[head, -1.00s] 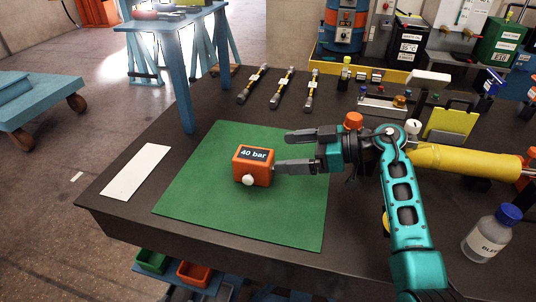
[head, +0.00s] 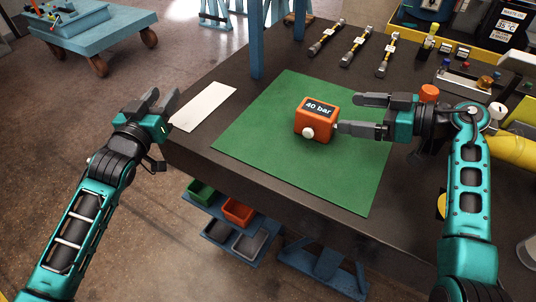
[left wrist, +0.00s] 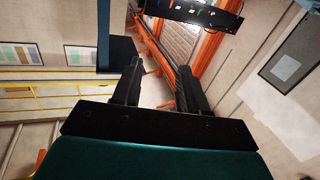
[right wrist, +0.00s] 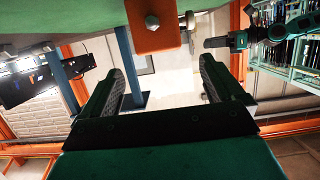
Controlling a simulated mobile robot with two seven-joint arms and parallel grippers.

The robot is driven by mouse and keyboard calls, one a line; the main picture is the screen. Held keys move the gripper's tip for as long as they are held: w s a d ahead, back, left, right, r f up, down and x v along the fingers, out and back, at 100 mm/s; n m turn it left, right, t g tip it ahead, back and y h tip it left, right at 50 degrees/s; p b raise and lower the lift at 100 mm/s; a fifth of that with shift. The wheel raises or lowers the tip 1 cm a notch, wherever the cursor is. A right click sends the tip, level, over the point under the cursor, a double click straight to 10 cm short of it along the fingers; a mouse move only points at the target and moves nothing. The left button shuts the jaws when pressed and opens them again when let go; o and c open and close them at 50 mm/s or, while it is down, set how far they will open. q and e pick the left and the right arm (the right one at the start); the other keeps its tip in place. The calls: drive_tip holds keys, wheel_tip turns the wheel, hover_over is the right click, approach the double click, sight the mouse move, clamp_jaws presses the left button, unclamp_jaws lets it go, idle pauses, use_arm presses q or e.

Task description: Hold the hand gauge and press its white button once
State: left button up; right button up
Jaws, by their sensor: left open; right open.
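The hand gauge is an orange box (head: 316,112) with a dark display reading "40 bar" and a round white button (head: 308,132) on its front side. It sits upright on the green mat (head: 262,125). My right gripper (head: 347,114) is open just right of the gauge, its lower fingertip close to the gauge's right side; I cannot tell if they touch. In the right wrist view the gauge (right wrist: 153,28) shows above the open fingers (right wrist: 160,75), with the white button (right wrist: 187,22) at its right. My left gripper (head: 164,98) is open and empty, left of the table's edge.
A white sheet (head: 203,106) lies left of the mat. An orange-capped item (head: 429,93) stands behind my right gripper. Coloured bins (head: 238,211) sit below the front edge.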

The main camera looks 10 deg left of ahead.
sight(323, 110)
use_arm(q)
drive_tip(key=s+d+f+n+g+h, duration=0.1)
drive_tip(key=d+n, duration=0.1)
drive_tip(key=d, duration=0.3)
drive_tip(key=s+d+f+n+h, duration=0.1)
drive_tip(key=d+h, duration=0.1)
drive_tip(key=d, duration=0.3)
drive_tip(key=s+d+f+n+g+h, duration=0.1)
drive_tip(key=d+n+h, duration=0.1)
drive_tip(key=d, duration=0.3)
drive_tip(key=shift+s+d+f+n+g, duration=0.1)
drive_tip(key=shift+f+n+g, duration=0.05)
drive_tip(key=shift+n+g, duration=0.15)
drive_tip(key=s+d+n+h, duration=0.1)
drive_tip(key=d, duration=0.2)
drive_tip(key=s+d+n+g+h, duration=0.1)
drive_tip(key=s+d, duration=0.1)
drive_tip(key=d, duration=0.1)
drive_tip(key=s+d+n+g+h, duration=0.1)
drive_tip(key=d+h, duration=0.1)
drive_tip(key=d, duration=0.1)
drive_tip(key=shift+s+f, duration=0.15)
drive_tip(key=shift+f, duration=0.25)
drive_tip(key=shift+s+d+g, duration=0.15)
drive_tip(key=shift+d+g, duration=0.05)
drive_tip(key=shift+g, duration=0.1)
use_arm(e)
drive_tip(key=shift+a, duration=0.2)
drive_tip(key=shift+x, duration=3.6)
drive_tip(key=shift+c, duration=0.3)
